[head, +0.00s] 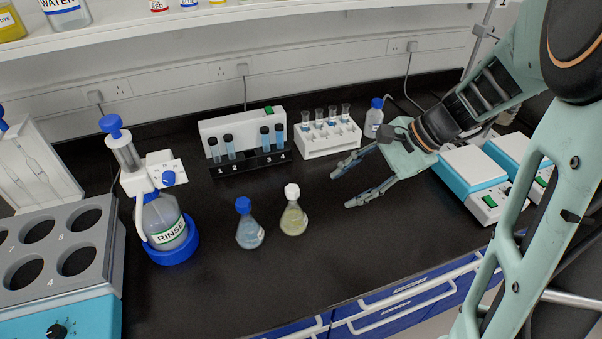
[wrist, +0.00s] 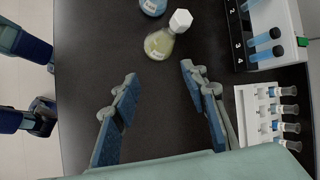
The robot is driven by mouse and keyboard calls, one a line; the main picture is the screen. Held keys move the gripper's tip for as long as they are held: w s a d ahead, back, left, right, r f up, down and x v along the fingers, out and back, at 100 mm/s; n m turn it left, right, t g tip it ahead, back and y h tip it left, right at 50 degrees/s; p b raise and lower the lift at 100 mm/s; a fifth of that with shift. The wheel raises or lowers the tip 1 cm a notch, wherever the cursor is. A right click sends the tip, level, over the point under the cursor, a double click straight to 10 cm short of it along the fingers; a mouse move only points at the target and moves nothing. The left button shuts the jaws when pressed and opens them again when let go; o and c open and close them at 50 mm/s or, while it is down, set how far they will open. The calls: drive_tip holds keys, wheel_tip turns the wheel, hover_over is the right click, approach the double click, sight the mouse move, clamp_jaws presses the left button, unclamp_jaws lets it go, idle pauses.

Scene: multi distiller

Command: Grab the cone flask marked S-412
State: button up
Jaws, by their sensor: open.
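Two cone flasks stand upright on the black bench. One has a blue cap and bluish contents (head: 250,232); the other has a white cap and pale yellow contents (head: 294,219), to its right. Both carry small labels that I cannot read, so I cannot tell which is S-412. In the wrist view the yellow flask (wrist: 160,44) is ahead of the fingertips, and part of the blue flask (wrist: 153,5) shows at the top edge. My gripper (head: 340,190) is open and empty, to the right of both flasks. It also shows in the wrist view (wrist: 158,72), touching neither flask.
A rinse bottle in a blue holder (head: 178,250) stands left of the flasks. Behind are a numbered vial rack (head: 250,165) and a white tube rack (head: 328,143). Blue-white devices (head: 470,175) stand right. The bench between flasks and gripper is clear.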

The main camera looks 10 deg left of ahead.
sight(298, 198)
drive_tip(key=a+f+m+y, duration=0.1)
drive_tip(key=a+m+y, duration=0.1)
drive_tip(key=m, duration=0.1)
drive_tip(key=a+f+m+t+y, duration=0.1)
drive_tip(key=a+f+m+y, duration=0.1)
drive_tip(key=a+m, duration=0.1)
drive_tip(key=s+a+f+m+t+y+b, duration=0.1)
drive_tip(key=a+f+m, duration=0.1)
drive_tip(key=m, duration=0.3)
drive_tip(key=shift+a+f+y, duration=0.2)
drive_tip(key=shift+a+y, duration=0.1)
drive_tip(key=shift+y, duration=0.1)
drive_tip(key=x, duration=0.2)
drive_tip(key=w+x, duration=0.1)
drive_tip(key=x, duration=0.2)
drive_tip(key=shift+a+f, duration=0.15)
clamp_jaws()
